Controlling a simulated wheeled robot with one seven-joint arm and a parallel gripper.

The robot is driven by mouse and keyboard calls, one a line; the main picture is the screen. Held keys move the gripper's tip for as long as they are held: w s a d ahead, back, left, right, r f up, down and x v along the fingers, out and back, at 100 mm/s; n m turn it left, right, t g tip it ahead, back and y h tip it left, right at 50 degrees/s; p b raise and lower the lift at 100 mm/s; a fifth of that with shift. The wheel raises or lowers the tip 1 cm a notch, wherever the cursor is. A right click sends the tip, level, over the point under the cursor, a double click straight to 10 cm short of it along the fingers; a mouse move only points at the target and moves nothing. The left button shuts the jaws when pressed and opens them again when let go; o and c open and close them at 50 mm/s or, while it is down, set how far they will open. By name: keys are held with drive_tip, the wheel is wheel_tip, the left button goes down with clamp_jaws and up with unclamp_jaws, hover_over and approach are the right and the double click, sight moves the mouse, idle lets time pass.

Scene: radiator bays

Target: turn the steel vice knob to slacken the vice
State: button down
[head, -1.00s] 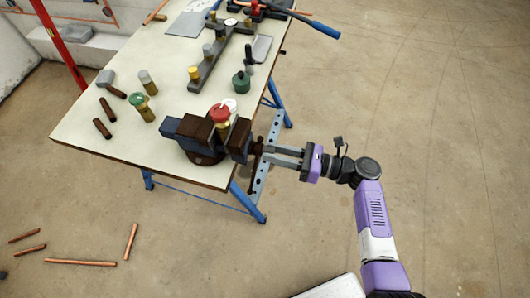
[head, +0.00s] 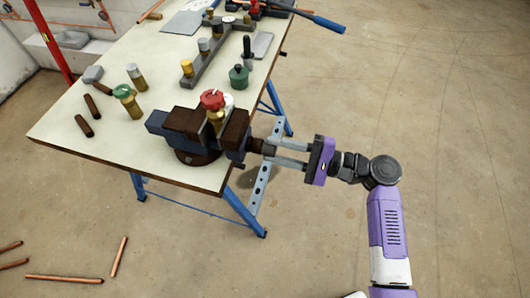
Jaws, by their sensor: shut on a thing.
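The vice (head: 163,125), blue-grey with rusty brown jaws, stands at the table's near right corner. A brass valve with a red handwheel (head: 212,99) sits between its jaws. The vice knob (head: 257,146), dark and partly hidden, sticks out on the vice's right side past the table edge. My gripper (head: 270,149) reaches in from the right, its two grey fingers on either side of the knob, and is shut on it. The exact finger contact is too small to see.
The cream workbench (head: 95,145) on blue legs carries a green-topped valve (head: 127,100), a green pot (head: 238,77), a grey manifold (head: 212,62) and dark pipe pieces (head: 84,125). Copper pipes (head: 64,278) lie on the floor at lower left. The floor right of the bench is clear.

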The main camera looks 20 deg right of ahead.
drive_tip(key=n+b, duration=0.6)
drive_tip(key=shift+w+a+f, duration=0.1)
drive_tip(key=shift+f, duration=0.1)
drive_tip(key=shift+r+n+b, duration=0.3)
drive_tip(key=shift+n+b, duration=0.35)
drive_tip(key=shift+n, duration=0.25)
drive_tip(key=c, duration=1.3)
unclamp_jaws()
drive_tip(key=shift+a, duration=0.1)
